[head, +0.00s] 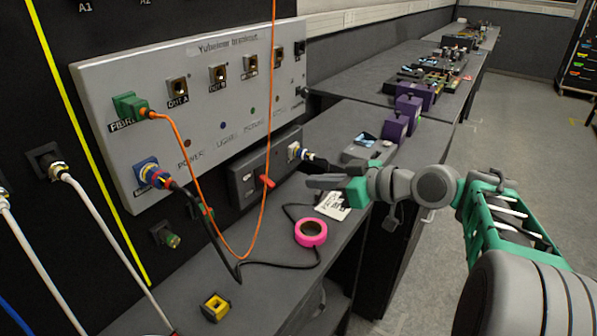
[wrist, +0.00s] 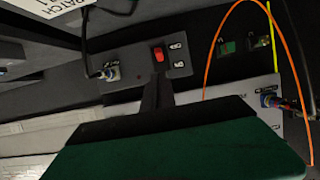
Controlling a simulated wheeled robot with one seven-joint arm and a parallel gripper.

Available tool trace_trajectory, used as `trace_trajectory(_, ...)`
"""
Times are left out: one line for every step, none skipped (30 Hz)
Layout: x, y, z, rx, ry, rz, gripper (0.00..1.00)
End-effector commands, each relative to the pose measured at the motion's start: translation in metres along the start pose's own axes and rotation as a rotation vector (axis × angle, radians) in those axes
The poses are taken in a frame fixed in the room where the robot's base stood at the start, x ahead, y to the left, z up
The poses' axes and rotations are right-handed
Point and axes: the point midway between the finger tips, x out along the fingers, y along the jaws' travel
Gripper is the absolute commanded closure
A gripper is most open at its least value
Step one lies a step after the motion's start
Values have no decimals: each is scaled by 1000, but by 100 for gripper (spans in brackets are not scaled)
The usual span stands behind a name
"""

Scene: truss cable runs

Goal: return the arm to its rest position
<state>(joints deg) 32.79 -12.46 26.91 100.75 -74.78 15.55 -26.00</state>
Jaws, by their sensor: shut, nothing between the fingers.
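My arm reaches in from the right in the head view, with its grey and green links over the bench edge. My gripper (head: 322,184) is shut and empty, its dark fingers pointing left toward the small dark switch box (head: 247,187). In the wrist view the shut fingers (wrist: 157,92) show in front of the box with the red rocker switch (wrist: 158,54). The fingers appear apart from the box and the cables, though the exact gap is hard to tell.
A grey panel (head: 190,70) carries an orange cable (head: 187,165) in a green connector and a black cable in a blue one. Open floor (head: 500,130) is at right.

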Motion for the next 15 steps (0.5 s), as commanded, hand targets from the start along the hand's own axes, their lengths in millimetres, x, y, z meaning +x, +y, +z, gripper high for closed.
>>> trace_trajectory(-5, 1, 3, 1, 1, 2, 100)
trace_trajectory(-7, 0, 4, 1, 1, 1, 100)
trace_trajectory(-9, 0, 5, 1, 1, 2, 100)
trace_trajectory(-10, 0, 5, 0, 0, 1, 100)
trace_trajectory(-11, 0, 6, 0, 0, 1, 100)
trace_trajectory(-11, 0, 6, 0, 0, 0, 100)
trace_trajectory(-11, 0, 6, 0, 0, 0, 100)
trace_trajectory(-11, 0, 6, 0, 0, -1, 100)
trace_trajectory(-11, 0, 6, 0, 0, -1, 100)
trace_trajectory(-11, 0, 6, 0, 0, -1, 100)
trace_trajectory(-11, 0, 6, 0, 0, -1, 100)
trace_trajectory(-11, 0, 6, 0, 0, -1, 100)
trace_trajectory(-11, -1, 5, 1, -3, 0, 100)
trace_trajectory(-10, -2, 4, 4, -11, 1, 100)
trace_trajectory(-9, -4, 1, 14, -36, 7, 100)
